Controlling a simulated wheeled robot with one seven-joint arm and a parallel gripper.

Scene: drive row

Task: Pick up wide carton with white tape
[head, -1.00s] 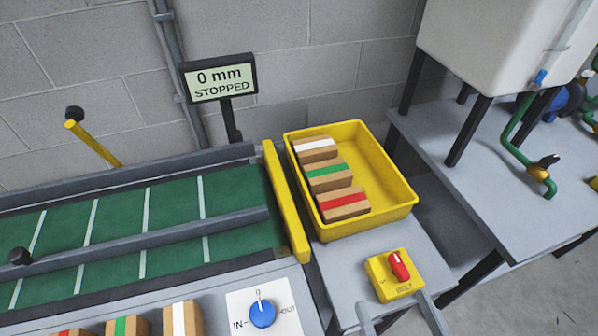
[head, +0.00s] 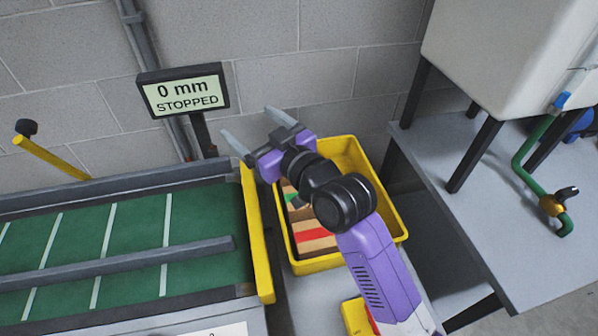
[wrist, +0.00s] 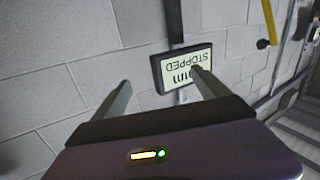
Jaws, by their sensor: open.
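My gripper (head: 249,126) is open and empty in the head view, raised above the back left of the yellow tray (head: 392,212), fingers pointing up-left toward the wall. In the wrist view its two fingers (wrist: 160,90) stand apart with nothing between them. No white tape shows now; my arm covers the back of the tray, where a white-taped carton lay in the earlier frame. In the tray, a red-taped carton (head: 316,240) shows beside my arm. A green-taped carton (head: 289,202) is mostly hidden behind it.
A display reading 0 mm STOPPED (head: 184,91) stands left of my gripper and also shows upside down in the wrist view (wrist: 187,70). The green conveyor (head: 205,228) with a yellow end bar (head: 258,235) lies left of the tray. A grey table (head: 500,205) is at right.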

